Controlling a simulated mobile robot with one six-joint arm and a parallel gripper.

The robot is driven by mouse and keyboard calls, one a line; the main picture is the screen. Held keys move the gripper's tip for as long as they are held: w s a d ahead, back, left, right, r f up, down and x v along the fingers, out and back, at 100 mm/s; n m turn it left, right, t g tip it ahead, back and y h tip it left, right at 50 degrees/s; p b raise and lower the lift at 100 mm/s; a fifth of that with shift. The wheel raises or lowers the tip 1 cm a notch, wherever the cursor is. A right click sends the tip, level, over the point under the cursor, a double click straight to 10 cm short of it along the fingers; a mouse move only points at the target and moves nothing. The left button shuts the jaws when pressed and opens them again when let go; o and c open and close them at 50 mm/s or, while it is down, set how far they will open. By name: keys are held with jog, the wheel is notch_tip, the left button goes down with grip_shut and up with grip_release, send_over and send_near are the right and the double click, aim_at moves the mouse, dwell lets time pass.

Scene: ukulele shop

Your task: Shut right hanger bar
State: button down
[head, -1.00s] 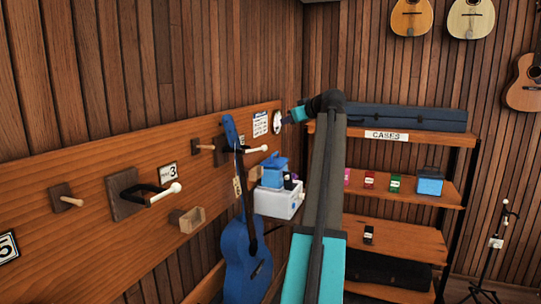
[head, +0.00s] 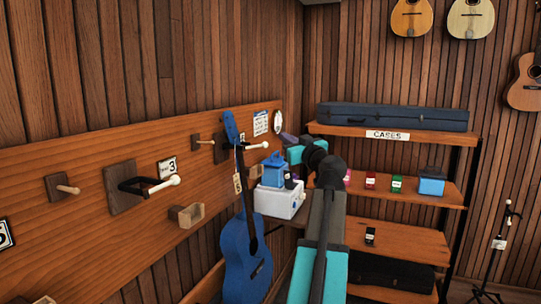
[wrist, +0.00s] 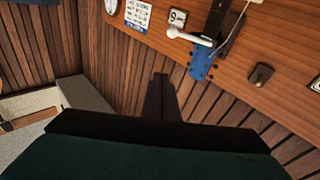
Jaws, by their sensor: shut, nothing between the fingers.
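The right hanger (head: 222,148) is on the wooden wall board, with a white-tipped bar (head: 256,146) sticking out. A blue ukulele (head: 246,255) hangs there, its head beside the bar. In the wrist view, the white bar end (wrist: 188,37) crosses near the blue headstock (wrist: 203,62). A left hanger (head: 125,188) by the number 3 card has a dark loop and a white-tipped bar (head: 160,184). My gripper (head: 285,138) is right of the right bar, apart from it. In the wrist view its dark fingers (wrist: 163,82) are together and empty.
A white box (head: 279,202) with a blue item on top stands behind the ukulele. A shelf rack (head: 395,185) with cases is at the back right. Wooden pegs (head: 68,189) and a small holder (head: 187,215) stick out from the board.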

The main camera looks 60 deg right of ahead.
jog(key=s+a+f+m+b, duration=0.1)
jog(key=s+a+f+b, duration=0.1)
jog(key=f, duration=0.7)
jog(key=shift+s+a+m+h+b, duration=0.4)
jog(key=shift+a+b, duration=0.25)
jog(key=shift+a, duration=0.15)
jog(key=shift+w+r, duration=0.1)
jog(key=shift+r, duration=0.05)
jog(key=p, duration=0.4)
send_near(266, 147)
jog(key=x, duration=0.4)
jog(key=shift+w+d+r, duration=0.1)
jog(key=shift+d+r, duration=0.1)
jog(key=shift+r, duration=0.05)
jog(key=shift+p+x, duration=0.55)
jog(key=shift+x, duration=0.45)
jog(key=shift+w+f+b, duration=0.15)
jog(key=shift+w+b, duration=0.1)
jog(key=shift+b, duration=0.15)
jog(key=shift+d+n+b, duration=0.1)
jog(key=shift+n+b, duration=0.2)
jog(key=shift+b, duration=0.2)
